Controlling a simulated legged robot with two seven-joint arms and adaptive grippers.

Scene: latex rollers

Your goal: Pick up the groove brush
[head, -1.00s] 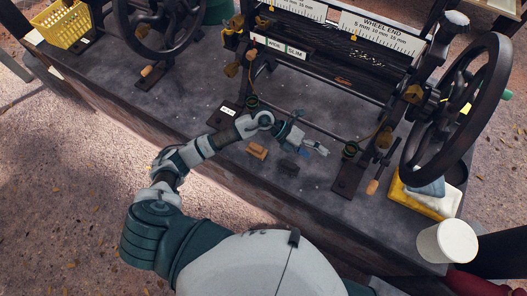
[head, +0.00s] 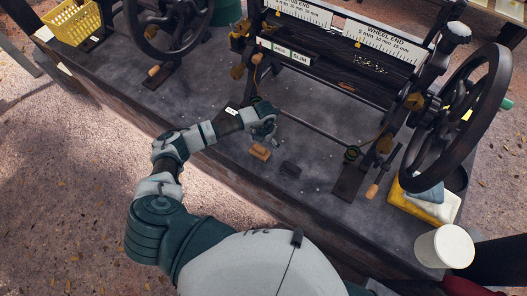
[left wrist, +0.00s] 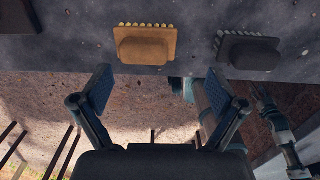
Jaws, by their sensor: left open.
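Two small brushes lie on the dark bench top. One has a tan wooden block (head: 260,152) with pale bristle tufts along one edge. The other has a dark grey block (head: 290,169) and lies to its right. I cannot tell from a label which is the groove brush. My left gripper (head: 278,138) is close above and behind the tan brush, small and partly hidden by its wrist. In the left wrist view, the gripper (left wrist: 160,80) is open and empty. The tan brush (left wrist: 146,45) appears beyond and between its fingertips, the dark brush (left wrist: 248,50) to the right.
The roller machine (head: 335,60) with its handwheel (head: 480,75) stands behind the brushes. A yellow basket (head: 72,22) is at the far left. Bare bench lies in front of the brushes.

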